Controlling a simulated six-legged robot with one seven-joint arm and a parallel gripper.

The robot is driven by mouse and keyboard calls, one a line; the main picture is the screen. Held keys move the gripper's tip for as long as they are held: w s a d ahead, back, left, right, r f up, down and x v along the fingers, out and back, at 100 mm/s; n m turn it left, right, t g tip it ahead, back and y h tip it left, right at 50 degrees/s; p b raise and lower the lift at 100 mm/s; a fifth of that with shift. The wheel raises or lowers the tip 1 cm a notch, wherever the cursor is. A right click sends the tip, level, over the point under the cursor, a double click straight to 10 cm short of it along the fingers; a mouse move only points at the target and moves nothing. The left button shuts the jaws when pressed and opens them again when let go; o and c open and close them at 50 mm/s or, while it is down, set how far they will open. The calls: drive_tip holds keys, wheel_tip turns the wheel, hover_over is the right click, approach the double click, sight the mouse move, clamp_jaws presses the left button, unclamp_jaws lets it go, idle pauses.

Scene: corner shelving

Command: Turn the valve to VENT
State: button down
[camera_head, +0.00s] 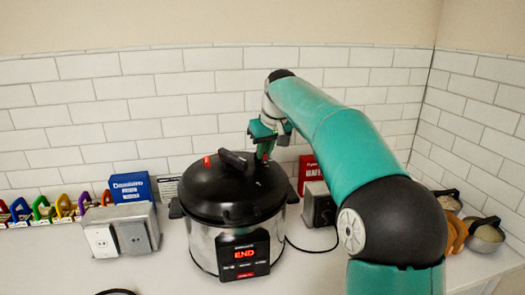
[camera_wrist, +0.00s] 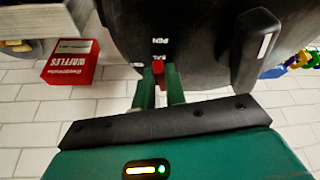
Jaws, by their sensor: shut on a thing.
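The pressure cooker (camera_head: 212,240) stands on the counter with its black lid (camera_head: 225,198) on. Its display panel (camera_head: 243,255) reads END in red. My gripper (camera_head: 264,153) reaches down at the back right of the lid. In the wrist view, my gripper (camera_wrist: 159,85) has its two green fingers shut on a small red valve (camera_wrist: 158,68) at the lid's edge. White lettering is on the lid just beyond the valve; it is small and partly hidden, so I cannot tell which mark the valve points to. The black lid handle (camera_wrist: 255,48) is to the right.
A red box (camera_head: 308,172) and a grey appliance (camera_head: 319,205) stand right of the cooker. A blue box (camera_head: 131,187) and a grey socket box (camera_head: 121,230) are to its left. Several coloured clips line the far left. The tiled wall is close behind.

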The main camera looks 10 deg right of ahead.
drive_tip(key=n, duration=0.1)
drive_tip(key=d+n+y, duration=0.1)
drive_tip(key=n, duration=0.1)
drive_tip(key=shift+w+d+n, duration=0.1)
drive_tip(key=shift+w+n, duration=0.2)
drive_tip(key=shift+w+d+n+g+y, duration=0.2)
drive_tip(key=shift+n+g+y, duration=0.15)
drive_tip(key=shift+n, duration=0.45)
drive_tip(key=shift+w+d+n+g+y, duration=0.15)
drive_tip(key=shift+n+g+y, duration=0.15)
drive_tip(key=shift+n, duration=0.5)
drive_tip(key=c, duration=1.4)
unclamp_jaws()
drive_tip(key=shift+c, duration=0.2)
drive_tip(key=v, duration=1.2)
